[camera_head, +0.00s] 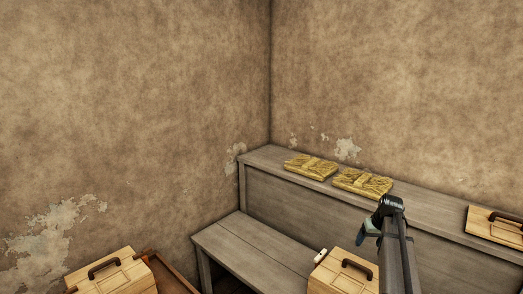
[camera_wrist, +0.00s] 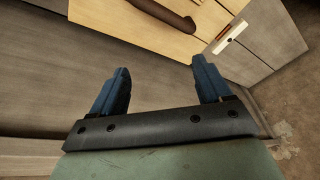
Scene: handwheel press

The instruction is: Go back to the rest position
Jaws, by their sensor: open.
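My gripper (camera_wrist: 162,85) shows in the wrist view with its two blue fingers spread apart and nothing between them. Ahead of the fingers is a wooden box (camera_wrist: 140,18) with a dark brown handle (camera_wrist: 165,14). In the head view my gripper (camera_head: 366,232) hangs from my grey arm near the back shelf, its fingertips partly hidden. The wooden box (camera_head: 338,282) with a dark handle stands just below and left of it on the lower bench. I cannot tell the exact gap between gripper and box.
A grey lower bench (camera_head: 245,245) runs before a higher shelf (camera_head: 262,158) holding two yellowish folded bundles (camera_head: 311,167) (camera_head: 362,183). Another box (camera_head: 500,228) sits at the shelf's right. A box (camera_head: 110,275) stands at lower left. A small white piece (camera_head: 320,256) lies beside the middle box.

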